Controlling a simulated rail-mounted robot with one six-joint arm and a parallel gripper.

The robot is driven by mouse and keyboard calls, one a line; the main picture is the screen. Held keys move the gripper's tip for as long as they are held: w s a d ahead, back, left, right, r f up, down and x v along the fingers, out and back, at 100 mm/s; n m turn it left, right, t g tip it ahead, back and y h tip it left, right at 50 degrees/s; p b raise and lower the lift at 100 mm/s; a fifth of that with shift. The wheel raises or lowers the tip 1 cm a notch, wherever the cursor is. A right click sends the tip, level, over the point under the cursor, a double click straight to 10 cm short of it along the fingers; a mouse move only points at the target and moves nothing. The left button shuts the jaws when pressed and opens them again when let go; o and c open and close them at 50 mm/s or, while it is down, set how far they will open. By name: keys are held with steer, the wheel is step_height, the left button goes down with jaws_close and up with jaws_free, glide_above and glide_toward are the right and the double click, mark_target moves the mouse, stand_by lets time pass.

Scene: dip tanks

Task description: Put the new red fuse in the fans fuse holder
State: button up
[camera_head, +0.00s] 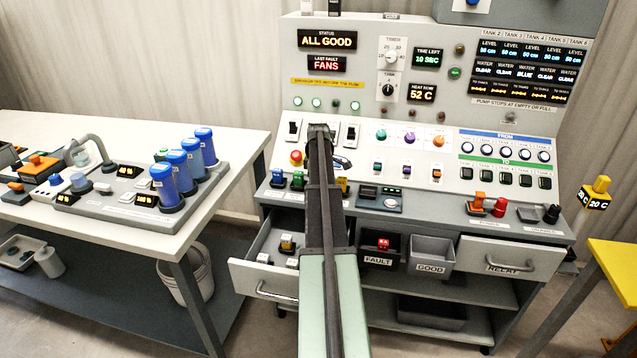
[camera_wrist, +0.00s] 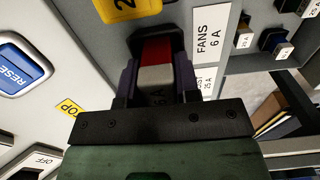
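In the wrist view a red fuse (camera_wrist: 155,49) with a grey end marked 6 A sits between the two fingers of my gripper (camera_wrist: 157,72). The fingers lie along both its sides and look shut on it. Its red part reaches into a dark opening beside the label FANS 6 A (camera_wrist: 208,40); its full depth is hidden. In the head view my arm covers this fuse and the fans holder. Another red fuse (camera_head: 383,244) lies in the black FAULT bin (camera_head: 378,261). The status display (camera_head: 327,39) reads ALL GOOD; last fault reads FANS.
An open drawer (camera_head: 262,272) with spare fuses juts out below left. The GOOD bin (camera_head: 431,254) looks empty. A table (camera_head: 224,170) with blue cylinders stands at the left.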

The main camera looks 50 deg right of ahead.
steer(key=o, duration=0.4)
steer(key=shift+r, duration=0.15)
step_height(320, 180, up, 12)
steer(key=p, duration=1.2)
steer(key=shift+r, duration=0.1)
steer(key=w+a+m, duration=0.1)
steer(key=w+a, duration=0.1)
steer(key=a, duration=1.6)
steer(key=w+a+m, duration=0.1)
steer(key=w+a, duration=0.2)
steer(key=a, duration=1.6)
steer(key=s+a+m, duration=0.1)
steer(key=s+a, duration=0.3)
steer(key=a, duration=0.4)
steer(key=s+a, duration=0.4)
steer(key=a, duration=0.4)
steer(key=s+a+m, duration=0.1)
steer(key=s+a, duration=0.2)
steer(key=a, duration=0.5)
steer(key=shift+s+a+m, duration=0.3)
steer(key=shift+s, duration=0.1)
